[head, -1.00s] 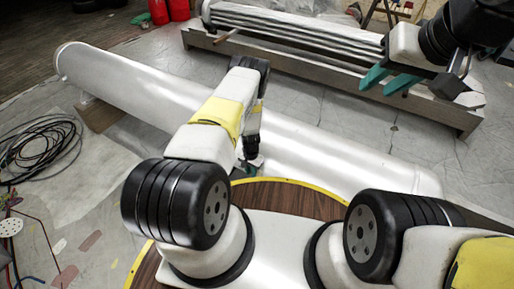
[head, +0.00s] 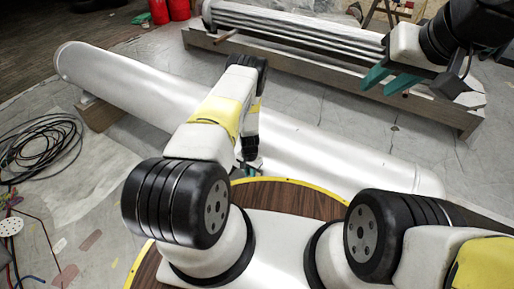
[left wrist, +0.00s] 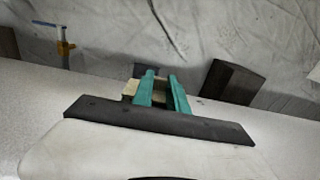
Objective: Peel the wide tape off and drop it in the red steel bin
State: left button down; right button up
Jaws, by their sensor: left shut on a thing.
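My left gripper (head: 252,166) is low over the near side of a long silver cylinder (head: 330,150), partly hidden behind my own arm. In the left wrist view its teal fingers (left wrist: 162,90) are close together on a pale beige piece (left wrist: 131,88), which looks like the wide tape. Whether the piece is still stuck to the surface cannot be told. My right gripper (head: 390,80) is open and empty, with its teal fingers apart, above the far rack. Two red containers (head: 158,11) (head: 179,9) stand at the top left of the head view; their tops are cut off.
A long rack (head: 300,40) with silver pipes lies behind the cylinder. A coiled black cable (head: 42,145) lies on the sheeted floor at left. In the left wrist view a dark block (left wrist: 229,82) stands beside the fingers.

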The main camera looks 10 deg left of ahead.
pick_arm(q)
jog(key=shift+s+a, duration=0.3)
jog(key=shift+s, duration=0.55)
jog(key=shift+s+a, duration=0.3)
jog(key=shift+s, duration=0.5)
jog(key=shift+s, duration=0.2)
jog(key=s, duration=0.1)
jog(key=s+a, duration=0.1)
jog(key=s, duration=0.1)
jog(key=shift+s+a, duration=0.25)
jog(key=shift+s, duration=0.15)
dwell(0.4)
